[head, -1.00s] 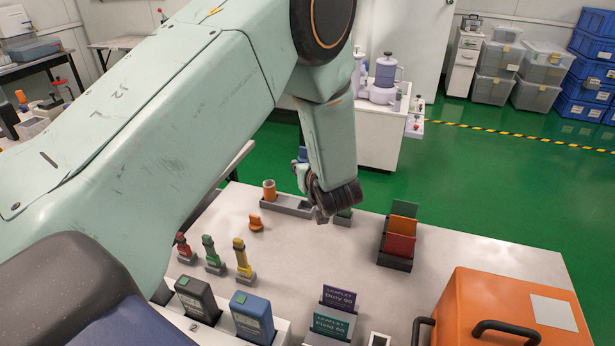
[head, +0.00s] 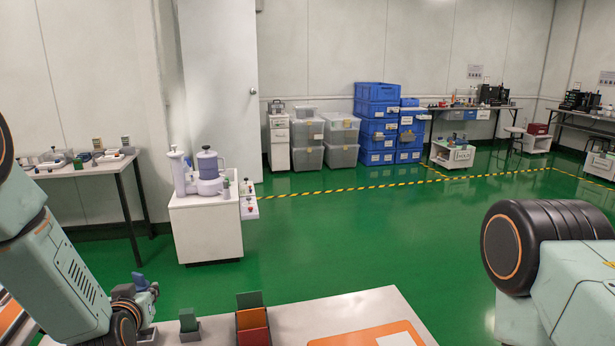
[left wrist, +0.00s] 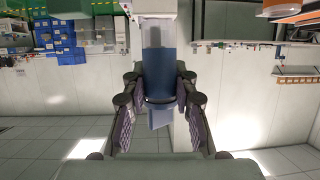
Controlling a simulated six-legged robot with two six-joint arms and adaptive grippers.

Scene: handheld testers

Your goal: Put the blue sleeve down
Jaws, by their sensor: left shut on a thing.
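The blue sleeve (left wrist: 163,72) is between the fingers of my left gripper (left wrist: 160,105) in the left wrist view, with a narrower blue tab below its rim. The left gripper is shut on it. In the head view my left gripper (head: 148,292) is at the lower left, near the far edge of the table (head: 345,305), and a small blue part of the sleeve (head: 139,281) shows at its tip. I cannot tell the gap between sleeve and table. My right gripper is out of view; only part of that arm shows.
A small green piece in a grey holder (head: 188,326) stands just right of the left gripper. A rack with green and orange cards (head: 252,322) stands farther right. A white cabinet (head: 206,228) stands beyond the table.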

